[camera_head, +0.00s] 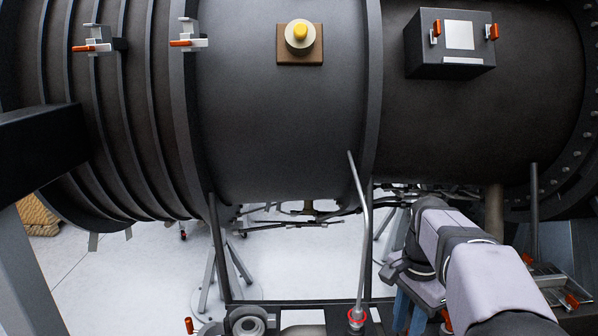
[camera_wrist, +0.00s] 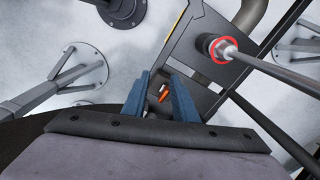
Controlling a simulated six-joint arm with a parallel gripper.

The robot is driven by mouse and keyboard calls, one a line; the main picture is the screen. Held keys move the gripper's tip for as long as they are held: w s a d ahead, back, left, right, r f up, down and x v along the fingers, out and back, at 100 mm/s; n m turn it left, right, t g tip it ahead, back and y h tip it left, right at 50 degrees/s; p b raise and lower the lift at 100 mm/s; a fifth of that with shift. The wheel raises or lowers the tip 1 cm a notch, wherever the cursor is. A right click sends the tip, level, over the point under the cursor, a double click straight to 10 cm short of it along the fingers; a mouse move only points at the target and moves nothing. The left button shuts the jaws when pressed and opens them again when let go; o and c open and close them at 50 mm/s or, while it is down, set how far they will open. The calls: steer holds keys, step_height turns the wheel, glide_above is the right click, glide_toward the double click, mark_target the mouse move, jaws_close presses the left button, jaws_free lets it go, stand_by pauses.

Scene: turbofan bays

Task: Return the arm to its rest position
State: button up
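My arm reaches in from the lower right in the camera_head view, beside the dark engine casing (camera_head: 280,130). My gripper (camera_head: 404,314) points down there, in front of the lower casing and over the cart, partly covered by my own wrist. In the camera_wrist view my gripper (camera_wrist: 160,80) shows two blue fingers standing apart with nothing held between them. A small orange piece (camera_wrist: 164,96) shows through the gap, seemingly beyond the fingers on the cart below.
A thin grey rod with a red ring (camera_head: 357,318) stands left of my gripper; its ring also shows in the camera_wrist view (camera_wrist: 223,50). A black box (camera_head: 425,62) and a yellow-topped knob (camera_head: 300,35) sit on the casing. Stand legs (camera_wrist: 70,75) rest on the pale floor.

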steer(key=s+a+f+n, duration=0.4)
steer(key=s+f+n, duration=0.3)
steer(key=s+f, duration=0.1)
steer(key=s+a+f+n, duration=0.3)
steer(key=s+f+n, duration=0.4)
steer(key=s, duration=0.2)
steer(key=shift+s+a+f+b, duration=0.3)
steer(key=shift+a+f, duration=0.1)
stand_by(1.0)
